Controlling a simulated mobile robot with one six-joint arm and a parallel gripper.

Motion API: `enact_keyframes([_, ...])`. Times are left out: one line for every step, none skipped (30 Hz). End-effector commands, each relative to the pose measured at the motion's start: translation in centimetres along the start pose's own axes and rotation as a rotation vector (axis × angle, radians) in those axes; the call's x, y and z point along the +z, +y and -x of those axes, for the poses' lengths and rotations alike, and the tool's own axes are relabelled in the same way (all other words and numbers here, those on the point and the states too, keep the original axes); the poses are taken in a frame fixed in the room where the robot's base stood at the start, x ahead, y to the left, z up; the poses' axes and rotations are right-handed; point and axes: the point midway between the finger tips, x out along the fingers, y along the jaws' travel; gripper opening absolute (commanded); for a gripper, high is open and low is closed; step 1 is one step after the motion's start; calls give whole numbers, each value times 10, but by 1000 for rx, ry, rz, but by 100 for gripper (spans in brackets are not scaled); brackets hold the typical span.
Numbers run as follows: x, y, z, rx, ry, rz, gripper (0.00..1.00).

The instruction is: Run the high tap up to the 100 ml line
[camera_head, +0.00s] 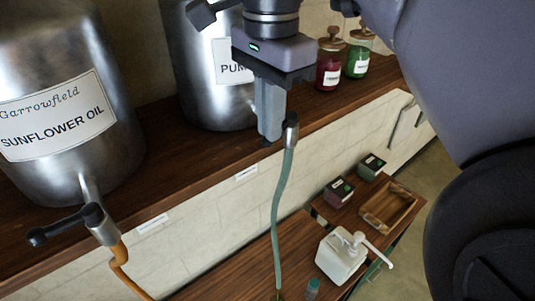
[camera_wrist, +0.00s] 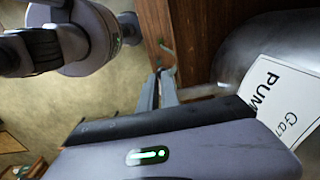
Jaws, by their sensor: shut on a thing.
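A metal drum (camera_head: 205,75) with a partly covered label reading "PUM" stands on the upper shelf. Its tap spout (camera_head: 291,122) shows beside my gripper (camera_head: 271,125), whose fingers point down and are shut on the tap's handle, mostly hidden between them. A thin greenish tube (camera_head: 277,210) hangs from the spout to the picture's bottom edge. I cannot tell whether liquid runs in it. In the wrist view my gripper (camera_wrist: 160,88) reaches the shelf edge beside the drum's label (camera_wrist: 280,95). No vessel with a readable 100 ml line shows.
A sunflower oil drum (camera_head: 60,100) has a black-handled tap (camera_head: 95,220) with an orange tube (camera_head: 119,255). Red (camera_head: 330,65) and green (camera_head: 359,55) jars stand behind.

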Motion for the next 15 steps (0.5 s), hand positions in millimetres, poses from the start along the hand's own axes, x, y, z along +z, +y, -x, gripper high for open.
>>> enact_keyframes([0, 0, -9, 21, -7, -1, 0])
enact_keyframes([0, 0, -9, 21, -7, -1, 0])
enact_keyframes([0, 0, -9, 21, -7, -1, 0])
enact_keyframes([0, 0, -6, 21, -7, -1, 0])
enact_keyframes([0, 0, -3, 21, -7, -1, 0])
enact_keyframes([0, 0, 5, 21, -7, -1, 0])
enact_keyframes([0, 0, 12, 21, -7, -1, 0])
enact_keyframes([0, 0, 18, 20, -7, -1, 0])
enact_keyframes([0, 0, 26, 19, -6, -1, 0])
enact_keyframes([0, 0, 28, 18, -6, -1, 0])
enact_keyframes([0, 0, 27, 17, -5, -1, 0])
enact_keyframes([0, 0, 24, 16, -5, -1, 0])
enact_keyframes([0, 0, 23, 15, -5, -1, 0])
enact_keyframes([0, 0, 23, 15, -4, -1, 0])
enact_keyframes([0, 0, 23, 14, -4, -1, 0])
